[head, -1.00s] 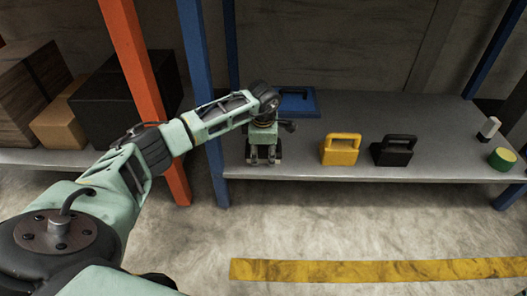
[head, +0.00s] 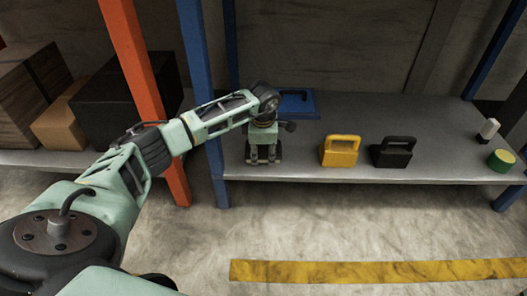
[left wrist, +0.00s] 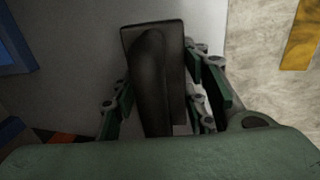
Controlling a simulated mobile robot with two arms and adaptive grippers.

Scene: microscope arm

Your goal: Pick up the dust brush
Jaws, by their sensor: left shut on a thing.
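The dust brush (left wrist: 153,75) is a dark block with a long rounded handle along its top. It fills the middle of the left wrist view, between the two fingers. My left gripper (left wrist: 160,95) is shut on it, with a finger on either side. In the head view my left gripper (head: 263,153) points down at the left end of the grey shelf (head: 310,165). There the brush is mostly hidden behind the fingers, and I cannot tell any gap below it. My right gripper is not in view.
A blue flat item (head: 298,104) lies just behind the gripper. A yellow handled block (head: 340,153) and a black handled block (head: 392,154) stand to its right. A white-and-black piece (head: 489,128) and a green roll (head: 501,160) are farther right. A blue post (head: 203,100) stands close left.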

